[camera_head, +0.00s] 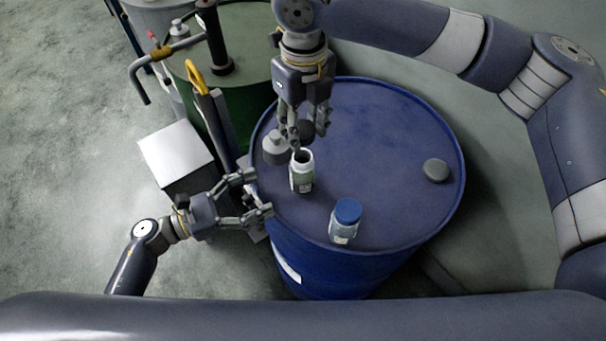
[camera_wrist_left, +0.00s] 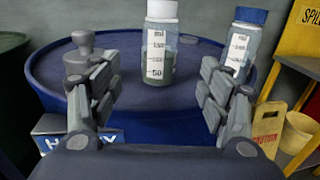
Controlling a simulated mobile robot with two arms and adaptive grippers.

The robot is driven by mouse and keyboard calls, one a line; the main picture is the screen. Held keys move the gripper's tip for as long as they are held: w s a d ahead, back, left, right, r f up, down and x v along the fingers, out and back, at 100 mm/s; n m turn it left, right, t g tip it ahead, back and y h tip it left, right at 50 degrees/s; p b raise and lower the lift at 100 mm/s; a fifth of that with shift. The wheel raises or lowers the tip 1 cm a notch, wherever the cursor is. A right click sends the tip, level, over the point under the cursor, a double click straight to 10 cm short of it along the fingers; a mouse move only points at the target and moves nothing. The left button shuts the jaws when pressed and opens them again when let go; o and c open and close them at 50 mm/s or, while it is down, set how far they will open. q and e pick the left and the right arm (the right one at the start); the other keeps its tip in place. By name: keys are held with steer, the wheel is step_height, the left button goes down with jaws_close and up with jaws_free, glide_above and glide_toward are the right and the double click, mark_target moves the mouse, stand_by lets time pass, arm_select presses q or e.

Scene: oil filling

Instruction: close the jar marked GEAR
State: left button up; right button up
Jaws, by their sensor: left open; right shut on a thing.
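An open-topped white jar (camera_head: 302,172) stands upright on the blue drum (camera_head: 390,115); in the left wrist view this jar (camera_wrist_left: 160,45) shows ml marks and dark contents. A jar with a blue lid (camera_head: 345,221) stands nearer the front; it also shows in the left wrist view (camera_wrist_left: 243,42). I cannot read GEAR on either jar. My right gripper (camera_head: 308,137) points down just above the open jar, shut on a small dark round thing, probably a lid, mostly hidden by the fingers. My left gripper (camera_head: 258,195) is open and empty at the drum's left edge, facing the open jar.
A grey knobbed piece (camera_head: 275,149) stands close left of the open jar. A grey round disc (camera_head: 436,170) lies at the drum's right. A green drum (camera_head: 250,98) with a pump and a white-topped box (camera_head: 176,150) stand left.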

mark_target(303, 157)
arm_select(q)
steer(key=x, duration=1.2)
steer(key=shift+w, duration=0.1)
steer(key=shift+c, duration=0.3)
steer(key=c, duration=1.6)
steer(key=shift+o, duration=0.2)
arm_select(e)
steer(key=shift+f, duration=2.5)
steer(key=shift+f, duration=0.9)
arm_select(q)
jaws_close()
arm_select(e)
steer(key=shift+f, duration=0.55)
